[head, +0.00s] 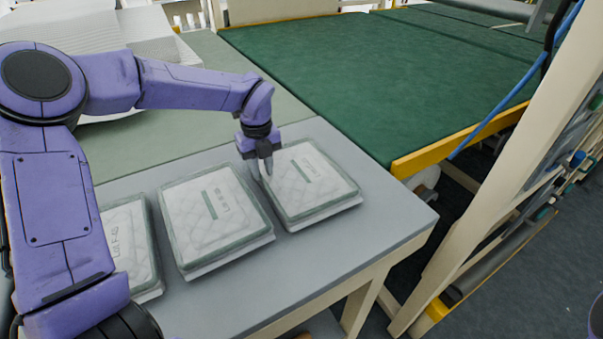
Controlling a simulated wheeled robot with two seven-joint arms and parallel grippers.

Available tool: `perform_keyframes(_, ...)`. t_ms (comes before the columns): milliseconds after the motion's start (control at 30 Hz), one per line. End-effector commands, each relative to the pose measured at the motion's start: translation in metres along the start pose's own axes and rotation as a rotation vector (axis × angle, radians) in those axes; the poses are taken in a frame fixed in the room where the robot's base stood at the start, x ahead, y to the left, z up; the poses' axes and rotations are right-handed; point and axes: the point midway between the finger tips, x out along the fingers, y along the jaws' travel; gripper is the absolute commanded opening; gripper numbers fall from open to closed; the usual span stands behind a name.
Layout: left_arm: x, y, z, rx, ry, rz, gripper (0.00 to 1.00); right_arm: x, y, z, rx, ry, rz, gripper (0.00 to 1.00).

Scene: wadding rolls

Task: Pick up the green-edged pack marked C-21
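Three flat, clear-wrapped white quilted packs with grey-green edges lie in a row on the grey table. The right pack (312,185), the middle pack (216,221) and the left pack (133,250) each carry small print. My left gripper (262,174) points down at the left edge of the right pack, beside the gap to the middle pack. Its fingers are close together; whether they touch the pack is unclear. My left arm covers part of the left pack. My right gripper is out of view.
The grey table (392,215) has a free strip at its right end. A large green-topped table (385,75) with a yellow edge stands behind. A beige upright frame (500,165) stands at the right. White stacked sheets (95,40) lie at the back left.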

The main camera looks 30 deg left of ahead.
Motion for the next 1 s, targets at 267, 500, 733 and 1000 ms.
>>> perform_keyframes(267, 0.011, 0.000, 0.000, 0.000, 0.000, -0.002, 0.26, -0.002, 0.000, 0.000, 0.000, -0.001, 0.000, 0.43)
perform_keyframes(500, 0.011, 0.000, 0.000, 0.000, 0.000, -0.001, 0.00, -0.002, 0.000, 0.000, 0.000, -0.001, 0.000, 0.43)
perform_keyframes(733, 0.008, 0.000, 0.000, 0.000, 0.000, -0.001, 0.00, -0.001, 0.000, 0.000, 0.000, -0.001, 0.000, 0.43)
perform_keyframes(1000, -0.048, -0.001, 0.000, -0.001, -0.004, -0.005, 0.00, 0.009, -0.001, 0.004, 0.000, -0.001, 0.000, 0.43)
